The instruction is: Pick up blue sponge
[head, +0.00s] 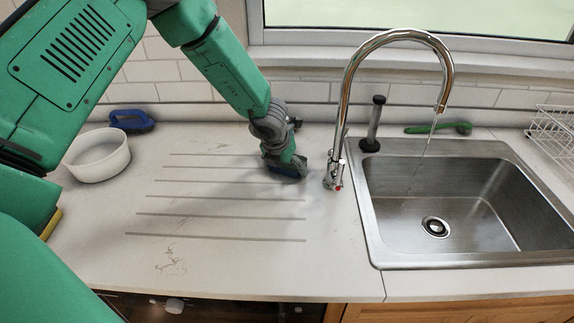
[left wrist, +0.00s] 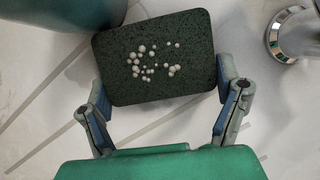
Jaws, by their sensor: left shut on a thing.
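The sponge (left wrist: 185,48) lies between the two fingers of my left gripper (left wrist: 162,84) in the left wrist view. Its upper face is dark green and speckled, with a cluster of white suds near the middle. In the head view my left gripper (head: 285,164) points down at the drying grooves, left of the faucet, and is shut on the sponge. My right gripper is not in view.
A chrome faucet (head: 344,92) stands close to the right of my left gripper, beside the steel sink (head: 390,262). A white bowl (head: 97,165) and a blue brush (head: 132,122) are at the left. A yellow-edged thing (head: 51,223) is partly hidden. The grooved counter (head: 220,270) is clear in front.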

